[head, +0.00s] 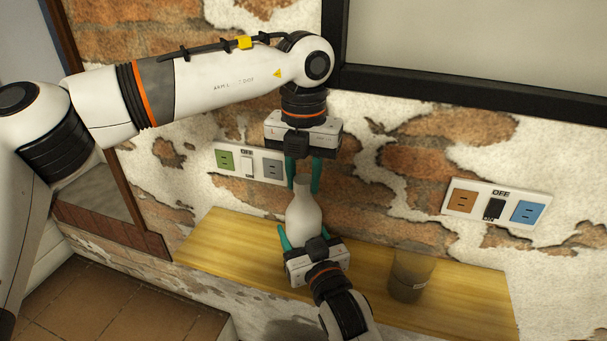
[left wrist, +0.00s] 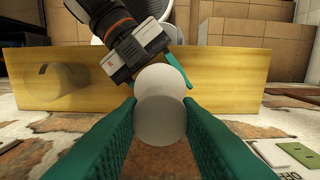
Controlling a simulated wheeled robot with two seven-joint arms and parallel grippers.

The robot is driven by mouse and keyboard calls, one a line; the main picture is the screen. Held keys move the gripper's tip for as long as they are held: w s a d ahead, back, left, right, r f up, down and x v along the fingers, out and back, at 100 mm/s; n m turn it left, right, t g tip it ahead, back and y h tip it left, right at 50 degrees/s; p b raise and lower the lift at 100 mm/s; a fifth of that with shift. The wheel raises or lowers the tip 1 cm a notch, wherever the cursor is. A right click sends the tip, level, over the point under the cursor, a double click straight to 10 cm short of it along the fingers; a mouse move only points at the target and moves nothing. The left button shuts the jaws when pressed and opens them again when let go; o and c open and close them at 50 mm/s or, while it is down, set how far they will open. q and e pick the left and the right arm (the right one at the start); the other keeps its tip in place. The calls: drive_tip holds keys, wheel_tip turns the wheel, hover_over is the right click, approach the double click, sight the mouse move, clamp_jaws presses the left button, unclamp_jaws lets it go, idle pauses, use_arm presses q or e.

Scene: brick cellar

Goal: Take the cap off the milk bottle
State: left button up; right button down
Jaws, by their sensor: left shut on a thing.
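The milk bottle (head: 304,214) is pale, upright and narrow-necked, above the wooden shelf. It also shows end-on in the left wrist view (left wrist: 160,118). My left gripper (head: 303,187) comes down from above, its teal fingers shut on the bottle's top, on either side of it. The cap is pale like the bottle and I cannot make out its edge between the fingers. My right gripper (head: 305,235) is at the bottle's lower body from the front.
A brown translucent cup (head: 408,278) stands on the wooden shelf (head: 215,240), right of the bottle. Socket panels are on the brick wall left (head: 247,162) and right (head: 497,202). A dark-framed panel (head: 470,88) is above. The shelf's left end is clear.

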sight(304, 179)
use_arm(q)
drive_tip(key=n, duration=0.4)
use_arm(e)
drive_tip(key=shift+f, duration=0.1)
use_arm(q)
drive_tip(key=shift+r, duration=0.3)
drive_tip(key=shift+r, duration=0.85)
drive_tip(key=shift+r, duration=2)
use_arm(e)
drive_tip(key=shift+c, duration=1.6)
unclamp_jaws()
